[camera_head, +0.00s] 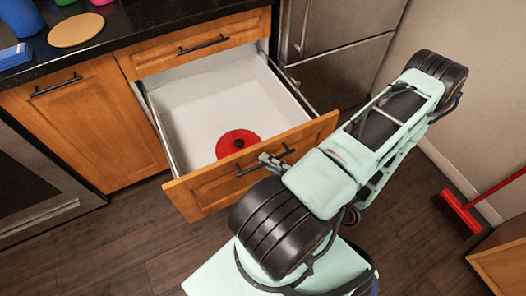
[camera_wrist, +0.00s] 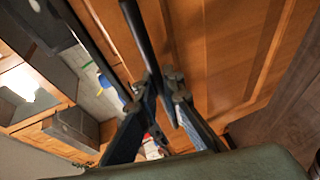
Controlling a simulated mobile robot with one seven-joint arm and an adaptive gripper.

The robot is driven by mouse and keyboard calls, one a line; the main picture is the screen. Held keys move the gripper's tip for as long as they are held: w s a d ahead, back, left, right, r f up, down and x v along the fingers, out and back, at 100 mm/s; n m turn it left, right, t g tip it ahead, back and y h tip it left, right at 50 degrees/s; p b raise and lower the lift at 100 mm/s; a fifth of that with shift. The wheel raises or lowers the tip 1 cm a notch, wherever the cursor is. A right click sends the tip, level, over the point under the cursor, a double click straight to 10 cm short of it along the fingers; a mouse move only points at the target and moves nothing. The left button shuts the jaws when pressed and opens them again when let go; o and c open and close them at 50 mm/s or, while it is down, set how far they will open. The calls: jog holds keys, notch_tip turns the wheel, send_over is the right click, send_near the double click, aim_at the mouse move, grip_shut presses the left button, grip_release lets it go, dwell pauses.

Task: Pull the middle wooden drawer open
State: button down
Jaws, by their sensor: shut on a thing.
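The middle wooden drawer (camera_head: 205,192) stands pulled well out from the cabinet, below a closed top drawer (camera_head: 190,48). Its white inside (camera_head: 190,105) shows, with a round red lid (camera_head: 237,143) lying near the front. My gripper (camera_head: 272,160) is at the black bar handle (camera_head: 245,170) on the drawer front and is shut on it. In the wrist view my gripper's fingers (camera_wrist: 158,84) close around the dark handle bar (camera_wrist: 138,30), beside the wooden drawer front (camera_wrist: 205,55). My arm hides the right part of the front.
A closed wooden cabinet door (camera_head: 90,110) is to the left of the drawer. A steel refrigerator (camera_head: 340,55) stands to the right. A red broom (camera_head: 460,210) is by the right wall. Dark wood floor (camera_head: 110,255) lies open in front of the cabinets.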

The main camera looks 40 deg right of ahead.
jog(key=shift+s, duration=0.25)
jog(key=c, duration=2.3)
grip_release()
jog(key=v, duration=1.2)
